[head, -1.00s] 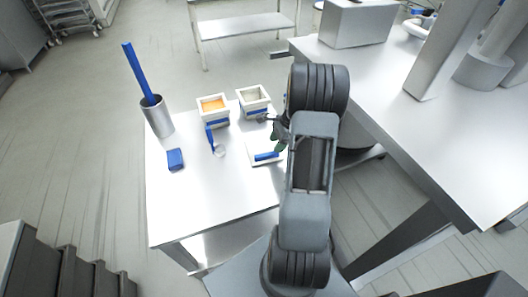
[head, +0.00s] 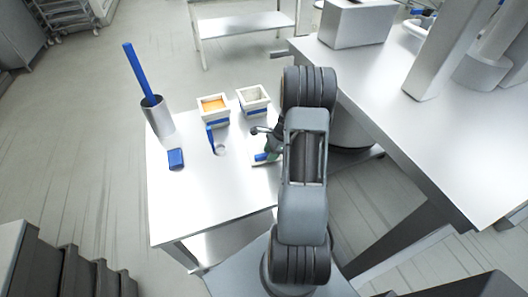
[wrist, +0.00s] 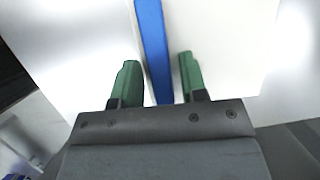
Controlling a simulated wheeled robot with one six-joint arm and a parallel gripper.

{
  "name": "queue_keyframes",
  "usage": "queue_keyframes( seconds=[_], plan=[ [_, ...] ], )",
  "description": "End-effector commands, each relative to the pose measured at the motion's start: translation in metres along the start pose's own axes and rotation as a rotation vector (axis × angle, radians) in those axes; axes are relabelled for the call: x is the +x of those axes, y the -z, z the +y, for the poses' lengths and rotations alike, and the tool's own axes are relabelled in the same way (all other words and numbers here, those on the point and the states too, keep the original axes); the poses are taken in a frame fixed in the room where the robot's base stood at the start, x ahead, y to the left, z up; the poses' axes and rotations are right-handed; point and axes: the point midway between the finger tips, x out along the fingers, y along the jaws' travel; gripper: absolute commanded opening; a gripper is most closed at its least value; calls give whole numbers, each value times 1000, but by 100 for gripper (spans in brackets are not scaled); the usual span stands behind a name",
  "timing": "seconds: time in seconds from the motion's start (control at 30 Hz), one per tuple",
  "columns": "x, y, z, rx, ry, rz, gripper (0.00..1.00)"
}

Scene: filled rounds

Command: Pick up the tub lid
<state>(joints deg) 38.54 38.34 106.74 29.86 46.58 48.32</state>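The tub lid is a flat white square with a raised blue bar across it. It lies on the steel table, and its blue bar (head: 262,157) shows in the head view while my arm hides much of the rest. In the wrist view the white plate of the lid (wrist: 228,50) fills the middle, and its bar runs between my green fingers. My gripper (wrist: 157,70) is open, with a gap on each side of the bar. In the head view my gripper (head: 270,150) is at the lid, partly hidden by my arm.
On the steel table (head: 205,205) stand a tub with orange filling (head: 213,108), a tub with pale filling (head: 253,101) and a metal cylinder (head: 158,118) holding a blue stick. A blue block (head: 176,159) and a blue-handled tool (head: 211,138) lie left of the lid. The table's front is clear.

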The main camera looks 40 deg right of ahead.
Motion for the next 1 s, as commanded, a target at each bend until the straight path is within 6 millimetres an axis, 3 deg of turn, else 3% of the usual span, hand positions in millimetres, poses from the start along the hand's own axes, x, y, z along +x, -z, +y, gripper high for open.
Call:
queue_keyframes(
  seconds=[0.4, 0.77, 1.0],
  plan=[
    [0, 0, 0, 0, 0, 0, 0],
    [-4, -1, 0, 0, 1, 0, 0],
    [-30, -12, -1, -2, 6, 1, 0]
  ],
)
